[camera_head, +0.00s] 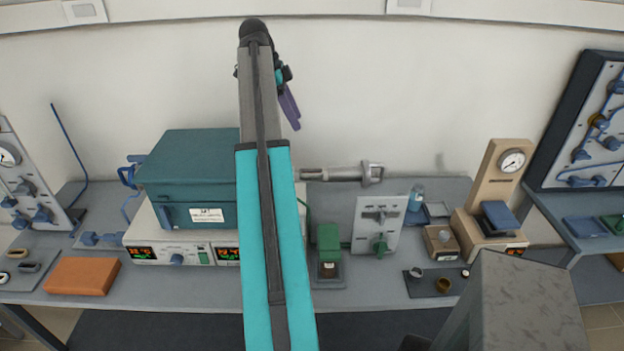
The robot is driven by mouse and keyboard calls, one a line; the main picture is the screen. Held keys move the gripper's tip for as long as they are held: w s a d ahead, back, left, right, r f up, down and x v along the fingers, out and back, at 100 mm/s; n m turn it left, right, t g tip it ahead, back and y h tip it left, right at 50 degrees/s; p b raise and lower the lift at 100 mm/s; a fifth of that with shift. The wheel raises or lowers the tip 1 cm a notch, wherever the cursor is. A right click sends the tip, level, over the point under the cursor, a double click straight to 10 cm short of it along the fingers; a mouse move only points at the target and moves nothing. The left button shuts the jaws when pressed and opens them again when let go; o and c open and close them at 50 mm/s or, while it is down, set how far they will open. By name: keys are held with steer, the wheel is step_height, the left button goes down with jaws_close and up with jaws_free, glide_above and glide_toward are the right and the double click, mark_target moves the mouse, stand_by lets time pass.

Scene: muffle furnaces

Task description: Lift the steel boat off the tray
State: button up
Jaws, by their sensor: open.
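Several small dishes sit on a pale grey tray (45,262) at the far left of the bench. A dark grey boat-shaped dish (30,267) there looks like the steel boat; it is too small to be sure. A tan dish (18,253) lies just behind it, and another dish (3,277) shows at the picture's left edge. My gripper (290,107), with purple fingers, is open and up in front of the wall, well above the bench and far right of the tray. My arm hides part of the furnace. The gap between the fingers is not clear.
An orange-brown block (83,276) lies right of the tray. The teal furnace (187,172) stands on a control unit (165,248). A blue rod (69,146) rises behind the tray. A dark mat (428,290) with small crucibles lies at right.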

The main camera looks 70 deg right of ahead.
step_height(320, 180, down, 6)
steer(key=b, duration=0.5)
steer(key=shift+w, duration=0.35)
steer(key=shift+s+d, duration=0.1)
steer(key=p, duration=0.2)
glide_toward(311, 173)
steer(key=shift+s+d+f, duration=0.25)
steer(key=shift+d+f, duration=0.15)
steer(key=shift+f, duration=0.2)
steer(key=shift+s+d+f, duration=0.25)
steer(key=shift+d+f, duration=0.15)
steer(key=shift+f, duration=0.35)
steer(key=shift+p+x, duration=1.1)
steer(key=shift+x, duration=1.5)
